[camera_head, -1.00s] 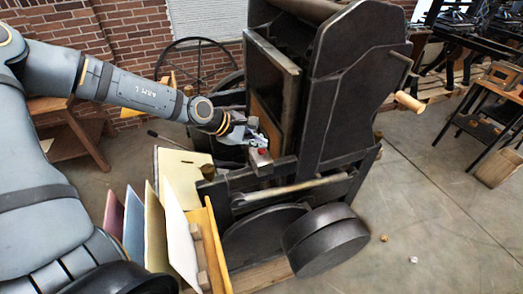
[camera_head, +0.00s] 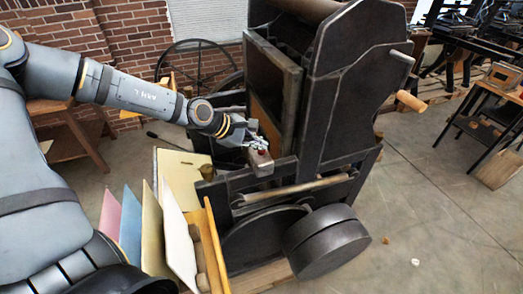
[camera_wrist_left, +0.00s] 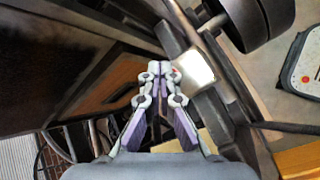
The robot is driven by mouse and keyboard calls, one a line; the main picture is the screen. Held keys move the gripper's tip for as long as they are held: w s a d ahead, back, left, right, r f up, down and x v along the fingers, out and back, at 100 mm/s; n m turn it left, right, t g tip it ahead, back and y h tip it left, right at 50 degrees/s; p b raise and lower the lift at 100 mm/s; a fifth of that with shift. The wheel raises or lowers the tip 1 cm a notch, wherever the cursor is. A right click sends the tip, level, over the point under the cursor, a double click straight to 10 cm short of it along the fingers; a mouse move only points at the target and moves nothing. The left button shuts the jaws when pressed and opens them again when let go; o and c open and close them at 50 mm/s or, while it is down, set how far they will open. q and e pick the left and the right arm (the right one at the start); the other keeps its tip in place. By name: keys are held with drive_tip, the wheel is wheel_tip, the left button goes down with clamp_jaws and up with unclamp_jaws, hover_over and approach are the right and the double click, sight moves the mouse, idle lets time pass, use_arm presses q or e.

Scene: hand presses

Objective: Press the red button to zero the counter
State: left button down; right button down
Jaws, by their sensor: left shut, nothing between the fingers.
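The counter is a small box (camera_head: 261,164) on the dark press frame in the head view. Its red button (camera_head: 261,151) is on top and partly covered by my left gripper (camera_head: 260,145). That gripper is shut and empty, with its fingertips right at the button. In the left wrist view the closed fingertips (camera_wrist_left: 157,66) are beside the pale counter box (camera_wrist_left: 196,73), and a bit of red (camera_wrist_left: 175,71) shows next to them. I cannot tell whether they touch the button. The counter's digits are not readable. My right gripper is out of view.
The black press (camera_head: 345,90) stands tall just behind and right of the counter. A wooden rack (camera_head: 217,250) with several coloured boards (camera_head: 180,245) is at the front left. A wooden handle (camera_head: 410,101) sticks out at the right. Open floor lies to the right.

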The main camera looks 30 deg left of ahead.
sight(259, 151)
use_arm(q)
drive_tip(key=shift+f+b, duration=0.35)
idle(0.6)
drive_tip(key=shift+r+p, duration=0.8)
drive_tip(key=shift+r, duration=0.2)
wheel_tip(259, 151, up, 5)
drive_tip(key=p, duration=0.4)
drive_tip(key=shift+r, duration=0.1)
idle(0.4)
